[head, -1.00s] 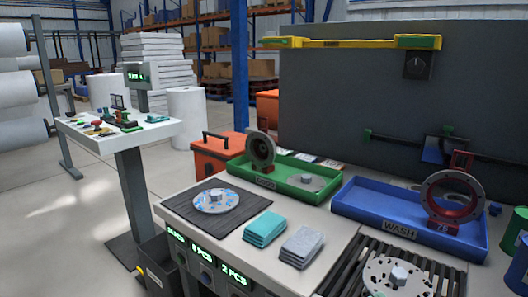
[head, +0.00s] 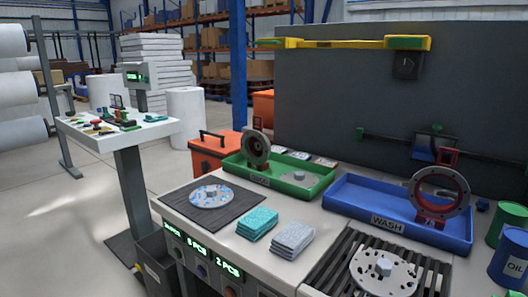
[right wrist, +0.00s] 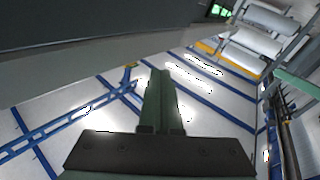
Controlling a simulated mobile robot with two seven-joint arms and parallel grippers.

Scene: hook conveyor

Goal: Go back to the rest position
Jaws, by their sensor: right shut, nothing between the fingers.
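My right gripper (right wrist: 162,100) shows in the right wrist view. Its two green fingers are closed together with nothing between them. Neither gripper shows in the head view, and my left gripper is in no view. In the head view the worktable (head: 290,215) stands ahead, with no arm of mine over it.
On the worktable are a green tray (head: 300,191), a blue WASH tray (head: 345,208), a speckled disc on a dark mat (head: 240,208), teal cloths (head: 258,222), grey cloths (head: 293,238) and a metal disc (head: 385,275). A grey panel (head: 350,110) stands behind.

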